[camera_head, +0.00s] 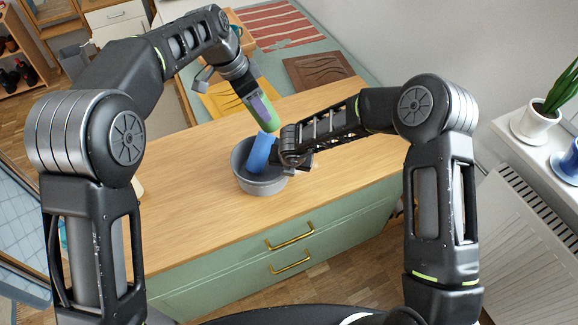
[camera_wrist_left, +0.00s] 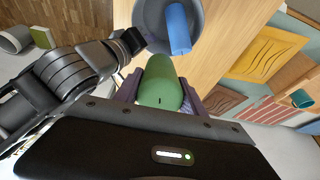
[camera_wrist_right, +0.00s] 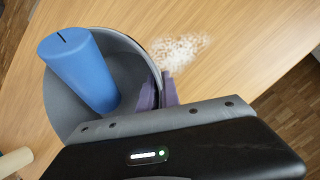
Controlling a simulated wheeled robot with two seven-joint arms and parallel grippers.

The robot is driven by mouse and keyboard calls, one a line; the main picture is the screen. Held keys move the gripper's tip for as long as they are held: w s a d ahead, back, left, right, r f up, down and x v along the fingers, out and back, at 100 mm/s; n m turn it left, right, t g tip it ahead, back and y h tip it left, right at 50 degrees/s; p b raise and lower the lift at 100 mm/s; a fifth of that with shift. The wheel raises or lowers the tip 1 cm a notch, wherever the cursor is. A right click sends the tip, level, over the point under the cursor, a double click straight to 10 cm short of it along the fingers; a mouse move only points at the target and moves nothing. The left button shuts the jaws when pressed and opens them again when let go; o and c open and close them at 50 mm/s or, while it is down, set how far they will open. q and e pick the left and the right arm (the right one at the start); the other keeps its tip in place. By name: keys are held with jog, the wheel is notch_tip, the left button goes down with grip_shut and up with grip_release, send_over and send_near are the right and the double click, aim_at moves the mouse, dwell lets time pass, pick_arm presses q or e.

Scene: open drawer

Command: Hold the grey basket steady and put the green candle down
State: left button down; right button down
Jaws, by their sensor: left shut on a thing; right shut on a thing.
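The grey basket (camera_head: 262,185) is a round bowl standing on the wooden top of the green cabinet. It also shows in the right wrist view (camera_wrist_right: 62,100) and the left wrist view (camera_wrist_left: 148,18). A blue candle (camera_head: 260,153) leans inside it, its upper end above the rim. My right gripper (camera_head: 288,160) is shut on the basket's rim; in the right wrist view its purple fingers (camera_wrist_right: 157,92) pinch the wall. My left gripper (camera_head: 258,104) is shut on the green candle (camera_head: 267,119), held tilted above and behind the basket. The candle shows between its fingers in the left wrist view (camera_wrist_left: 160,84).
A pale spotted patch (camera_wrist_right: 180,52) lies on the top beside the basket. The wooden top (camera_head: 190,195) is clear left of the basket. Two brass handles (camera_head: 290,237) are on the cabinet front. Yellow and brown panels (camera_head: 318,73) lie behind.

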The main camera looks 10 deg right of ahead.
aim_at(260, 125)
dwell(0.6)
pick_arm(q)
jog(key=shift+f, duration=3.45)
jog(key=c, duration=0.6)
grip_release()
jog(key=v, duration=1.2)
pick_arm(e)
jog(key=c, duration=1.5)
grip_release()
jog(key=shift+r, duration=0.15)
